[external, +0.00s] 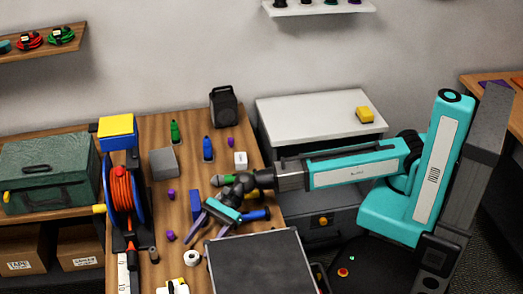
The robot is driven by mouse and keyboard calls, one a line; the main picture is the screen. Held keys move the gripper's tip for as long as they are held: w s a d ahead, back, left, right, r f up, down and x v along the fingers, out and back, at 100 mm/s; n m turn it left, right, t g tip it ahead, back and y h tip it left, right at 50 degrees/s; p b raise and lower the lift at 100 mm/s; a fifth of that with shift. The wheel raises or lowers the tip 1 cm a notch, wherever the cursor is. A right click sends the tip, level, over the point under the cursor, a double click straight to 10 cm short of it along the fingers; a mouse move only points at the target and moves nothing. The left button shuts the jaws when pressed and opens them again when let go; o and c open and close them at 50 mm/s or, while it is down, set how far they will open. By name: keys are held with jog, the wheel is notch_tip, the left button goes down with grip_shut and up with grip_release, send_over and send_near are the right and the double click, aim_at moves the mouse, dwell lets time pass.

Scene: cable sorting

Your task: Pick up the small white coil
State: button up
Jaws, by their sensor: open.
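A small white coil (191,257) lies on the wooden table near its front, with a dark hole in its middle. My gripper (201,233) reaches in from the right over the table, with its two fingers spread and nothing between them. Its fingertips point toward the front of the table. In the picture they are just above the coil and apart from it. The exact height of the fingers over the table is hard to tell.
A blue reel with orange cable (122,192) stands left of the coil. A dark flat-topped case (262,265) is close on the right. Small purple pieces (171,236), bottles and boxes are spread farther back.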

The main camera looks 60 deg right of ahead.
aim_at(189, 258)
jog(key=shift+x, duration=1.75)
jog(key=shift+f, duration=0.1)
jog(key=c, duration=1.2)
jog(key=shift+r, duration=5)
